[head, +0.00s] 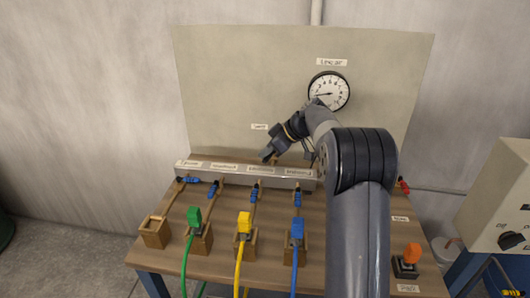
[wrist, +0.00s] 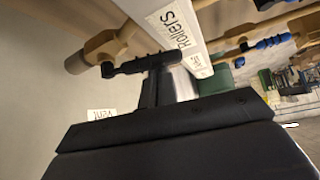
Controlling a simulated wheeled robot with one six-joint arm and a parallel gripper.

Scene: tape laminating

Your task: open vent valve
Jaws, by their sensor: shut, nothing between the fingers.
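The vent valve shows in the wrist view as a tan body and pipe (wrist: 102,44) with a dark lever (wrist: 130,67). A "Vent" label (wrist: 102,113) is on the panel beside it. In the head view, a small label (head: 259,126) sits on the back panel just above my gripper (head: 268,154), and the gripper and arm mostly hide the valve. My gripper is shut and empty. In the wrist view its fingertips (wrist: 166,72) are right at the lever's right end; I cannot tell whether they touch it.
A labelled manifold bar (head: 225,168) runs below my gripper; its "Rollers" end (wrist: 178,25) is close in the wrist view. Several blue-handled valves (head: 213,189) and coloured plugs (head: 244,222) stand in front. A gauge (head: 329,91) is above. A control box (head: 505,205) stands at right.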

